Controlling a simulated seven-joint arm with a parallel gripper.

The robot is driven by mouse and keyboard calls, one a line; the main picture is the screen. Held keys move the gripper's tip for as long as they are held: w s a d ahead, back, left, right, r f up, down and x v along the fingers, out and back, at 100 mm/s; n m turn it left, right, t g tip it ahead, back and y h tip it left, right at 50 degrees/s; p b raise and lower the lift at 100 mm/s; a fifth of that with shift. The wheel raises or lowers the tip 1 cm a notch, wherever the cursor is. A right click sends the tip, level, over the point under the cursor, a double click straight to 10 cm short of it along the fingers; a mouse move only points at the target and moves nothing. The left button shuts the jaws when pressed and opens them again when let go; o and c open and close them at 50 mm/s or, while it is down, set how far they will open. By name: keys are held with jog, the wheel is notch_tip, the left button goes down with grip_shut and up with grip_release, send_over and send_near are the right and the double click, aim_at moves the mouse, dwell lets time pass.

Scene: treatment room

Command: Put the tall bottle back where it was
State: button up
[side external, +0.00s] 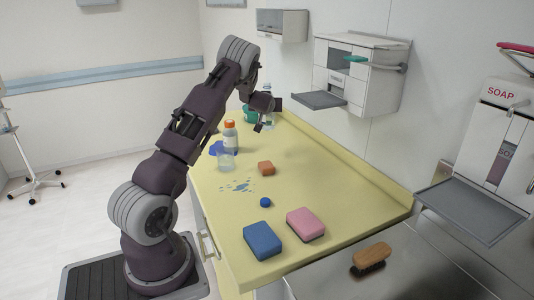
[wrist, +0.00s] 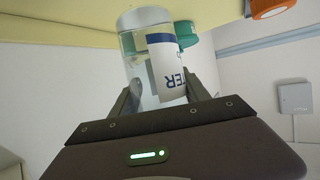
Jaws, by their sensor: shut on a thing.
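The tall bottle is clear with a white and blue label, and part of the lettering "TER" shows upside down in the wrist view (wrist: 160,58). My gripper (wrist: 163,88) is shut on the bottle, with one finger on each side of it. In the side external view my gripper (side external: 268,114) is at the far end of the yellow counter (side external: 325,185), near the wall. The bottle (side external: 267,89) is partly hidden there by my gripper. I cannot tell whether its base touches the counter.
A green container (side external: 249,114) stands close to the held bottle. An orange-capped bottle (side external: 230,137), clear cup (side external: 226,161) and blue item (side external: 215,148) stand nearer. A wall dispenser's tray (side external: 319,100) juts out right.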

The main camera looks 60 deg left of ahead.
notch_tip(320, 180, down, 10)
jog(key=shift+f, duration=0.15)
jog(key=shift+f, duration=0.1)
jog(key=o, duration=1.6)
